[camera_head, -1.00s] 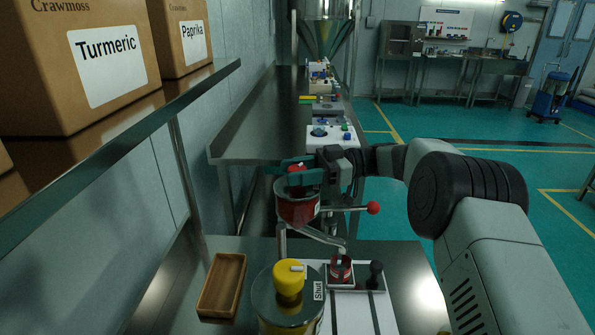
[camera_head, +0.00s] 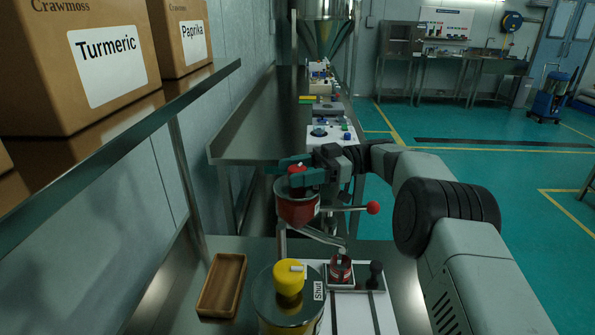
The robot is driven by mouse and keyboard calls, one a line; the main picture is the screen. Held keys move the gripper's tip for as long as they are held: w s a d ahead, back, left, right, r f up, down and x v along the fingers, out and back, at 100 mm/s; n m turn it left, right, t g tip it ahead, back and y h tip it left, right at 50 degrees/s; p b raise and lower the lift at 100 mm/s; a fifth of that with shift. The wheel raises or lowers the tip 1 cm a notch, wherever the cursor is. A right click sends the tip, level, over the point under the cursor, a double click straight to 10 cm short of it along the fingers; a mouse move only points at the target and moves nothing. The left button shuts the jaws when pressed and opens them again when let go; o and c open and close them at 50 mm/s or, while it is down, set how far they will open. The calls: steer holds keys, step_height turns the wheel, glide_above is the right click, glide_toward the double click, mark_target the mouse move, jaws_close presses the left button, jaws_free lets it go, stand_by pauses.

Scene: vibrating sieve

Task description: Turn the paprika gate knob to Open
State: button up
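A red canister (camera_head: 297,212) on a stand at the middle of the view has a small red knob (camera_head: 297,169) on top. I take this as the paprika gate; no name on it is readable. My gripper (camera_head: 298,172) reaches in from the right, with its teal fingers at the red knob and covering much of it. I cannot tell whether the fingers touch or grip the knob. Most of the knob's pointer and any label beside it are hidden or too small to read.
A larger canister (camera_head: 262,299) in front has a yellow knob (camera_head: 289,279) with a white pointer and a "Shut" label. A red-handled lever (camera_head: 372,208) sticks out right of the red canister. A wooden tray (camera_head: 222,286) and a small red jar (camera_head: 341,270) sit nearby. A shelf (camera_head: 190,92) is at left.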

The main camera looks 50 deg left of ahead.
mark_target(298, 168)
steer(key=shift+o, duration=0.6)
step_height(298, 168, up, 10)
steer(key=shift+r, duration=0.1)
steer(key=shift+o, duration=0.2)
steer(key=shift+w, duration=0.1)
